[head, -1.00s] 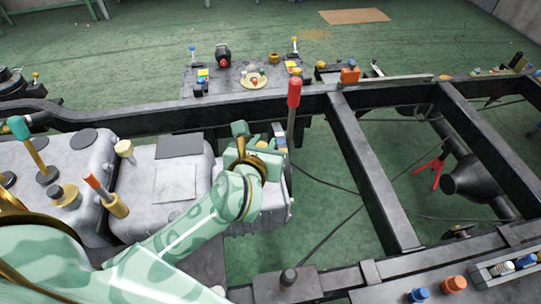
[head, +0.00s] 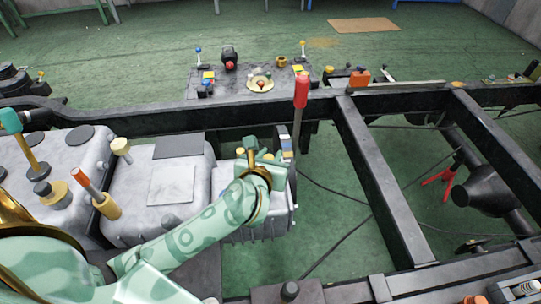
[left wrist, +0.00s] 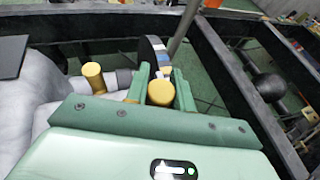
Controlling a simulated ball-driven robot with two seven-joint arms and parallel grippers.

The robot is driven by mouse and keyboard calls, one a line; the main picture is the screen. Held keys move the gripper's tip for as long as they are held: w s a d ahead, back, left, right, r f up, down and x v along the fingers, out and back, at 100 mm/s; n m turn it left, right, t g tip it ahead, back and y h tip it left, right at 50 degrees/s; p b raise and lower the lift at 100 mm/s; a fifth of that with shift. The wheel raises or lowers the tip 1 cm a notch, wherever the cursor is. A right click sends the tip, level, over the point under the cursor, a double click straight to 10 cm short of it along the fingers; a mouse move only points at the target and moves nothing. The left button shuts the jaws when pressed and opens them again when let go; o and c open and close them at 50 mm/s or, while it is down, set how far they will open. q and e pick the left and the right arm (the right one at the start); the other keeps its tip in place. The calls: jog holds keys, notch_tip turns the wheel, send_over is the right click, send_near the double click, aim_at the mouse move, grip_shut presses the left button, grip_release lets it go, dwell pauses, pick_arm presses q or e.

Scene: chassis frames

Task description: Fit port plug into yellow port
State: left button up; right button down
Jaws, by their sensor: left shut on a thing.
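My left gripper (head: 260,154) is over the far right end of the pale grey tank unit. In the left wrist view its two green fingers (left wrist: 160,90) are closed around a yellow round-topped piece (left wrist: 161,93), which appears to be the port plug. Its lower part is hidden by the gripper. Another yellow cylinder (left wrist: 93,75) stands just left of the fingers on a grey fitting; it also shows in the head view (head: 240,152). I cannot tell which part is the yellow port. A striped blue, white and tan part (left wrist: 160,58) is just beyond the fingers. My right gripper is not in view.
A red-topped lever (head: 301,92) rises close right of my gripper. Black chassis rails (head: 370,180) run beyond and to the right. An orange-topped rod (head: 88,182) and a teal-topped rod (head: 12,122) stand at the left. A panel with small knobs (head: 235,85) lies behind.

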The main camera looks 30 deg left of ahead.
pick_arm(q)
jog(key=o, duration=1)
jog(key=shift+f, duration=0.1)
jog(key=shift+s+d+r+p, duration=0.1)
jog(key=shift+s+r+p, duration=0.15)
jog(key=shift+r+p, duration=0.1)
jog(key=p+v, duration=0.2)
jog(key=v, duration=0.8)
jog(key=shift+s+r, duration=0.1)
jog(key=shift+s, duration=0.05)
jog(key=shift+s+d+r, duration=0.15)
jog(key=shift+s, duration=0.35)
